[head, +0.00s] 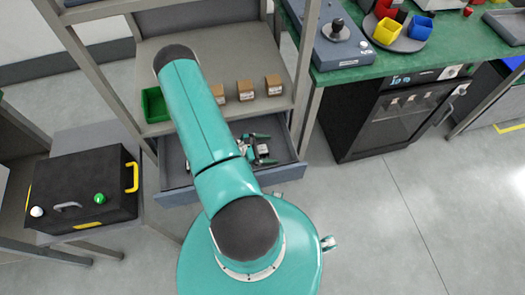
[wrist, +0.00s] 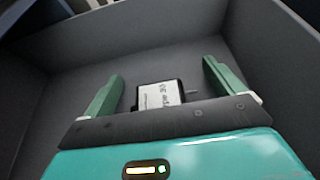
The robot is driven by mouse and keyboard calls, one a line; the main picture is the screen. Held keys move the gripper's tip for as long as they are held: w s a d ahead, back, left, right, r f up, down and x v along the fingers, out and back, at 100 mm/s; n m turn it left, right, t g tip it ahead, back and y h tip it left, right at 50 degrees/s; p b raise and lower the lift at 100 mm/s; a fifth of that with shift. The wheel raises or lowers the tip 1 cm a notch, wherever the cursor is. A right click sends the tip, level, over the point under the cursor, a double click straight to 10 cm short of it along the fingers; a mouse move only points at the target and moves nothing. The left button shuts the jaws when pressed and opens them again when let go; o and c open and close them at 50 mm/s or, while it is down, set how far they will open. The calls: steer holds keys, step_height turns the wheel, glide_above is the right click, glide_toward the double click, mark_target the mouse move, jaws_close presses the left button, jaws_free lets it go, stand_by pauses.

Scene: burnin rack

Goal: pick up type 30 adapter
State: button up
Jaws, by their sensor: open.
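A small black adapter with a white label (wrist: 158,95) lies on the floor of the open grey drawer (head: 176,196). The label print is too small and tilted to read. My gripper (wrist: 163,70) is open, with its two green fingers on either side of the adapter and apart from it. The adapter's near part is hidden behind the gripper's dark palm edge. In the head view my gripper (head: 267,149) is inside the drawer, toward its right side, and my arm hides the drawer's middle.
Drawer walls (wrist: 270,60) stand close around my gripper. On the shelf above are a green bin (head: 153,106) and small brown boxes (head: 245,91). A black case (head: 80,195) sits at left. A green-topped bench (head: 345,75) stands at right, with clear floor before it.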

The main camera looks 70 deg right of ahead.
steer(key=c, duration=1.1)
steer(key=shift+r, duration=0.1)
